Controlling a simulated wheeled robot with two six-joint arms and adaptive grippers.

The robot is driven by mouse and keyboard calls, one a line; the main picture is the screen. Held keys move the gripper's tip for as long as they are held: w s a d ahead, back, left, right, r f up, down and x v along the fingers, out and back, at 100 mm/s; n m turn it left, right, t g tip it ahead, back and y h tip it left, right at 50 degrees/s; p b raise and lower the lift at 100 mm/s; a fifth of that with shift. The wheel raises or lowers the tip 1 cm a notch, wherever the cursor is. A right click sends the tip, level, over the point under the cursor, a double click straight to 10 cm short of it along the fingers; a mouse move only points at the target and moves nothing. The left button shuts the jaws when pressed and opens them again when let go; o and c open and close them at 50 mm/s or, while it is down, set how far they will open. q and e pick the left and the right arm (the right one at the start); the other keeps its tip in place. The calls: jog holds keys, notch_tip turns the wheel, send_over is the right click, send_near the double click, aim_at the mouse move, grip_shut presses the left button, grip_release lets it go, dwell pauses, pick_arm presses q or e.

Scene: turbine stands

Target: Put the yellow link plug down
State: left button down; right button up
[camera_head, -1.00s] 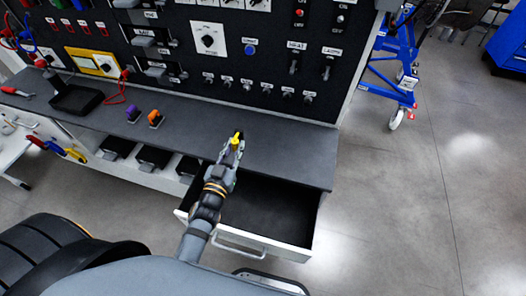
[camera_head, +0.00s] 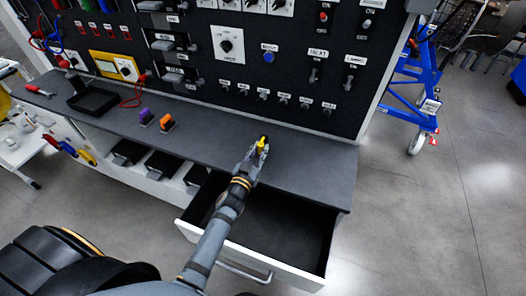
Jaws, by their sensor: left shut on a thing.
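The yellow link plug (camera_head: 262,145) is small and bright yellow. It sits between the fingertips of my left gripper (camera_head: 258,150), which is shut on it. The gripper and plug are over the grey bench top (camera_head: 310,170), near its front edge and above the open drawer. I cannot tell whether the plug touches the bench top. My right gripper is not in view.
The open drawer (camera_head: 285,222) below the bench edge looks empty. A purple plug (camera_head: 146,116) and an orange plug (camera_head: 167,123) stand on the bench to the left, with a black tray (camera_head: 93,101) beyond. The switch panel (camera_head: 300,60) rises behind. The bench's right part is clear.

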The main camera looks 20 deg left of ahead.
pick_arm(q)
jog(key=w+f+b, duration=0.2)
jog(key=shift+w+f, duration=0.15)
jog(key=shift+w, duration=0.25)
jog(key=shift+w+f, duration=0.15)
jog(key=shift+w, duration=0.05)
jog(key=shift+s, duration=0.1)
jog(key=shift+b, duration=0.35)
jog(key=c, duration=1.3)
grip_release()
jog(key=shift+o, duration=0.5)
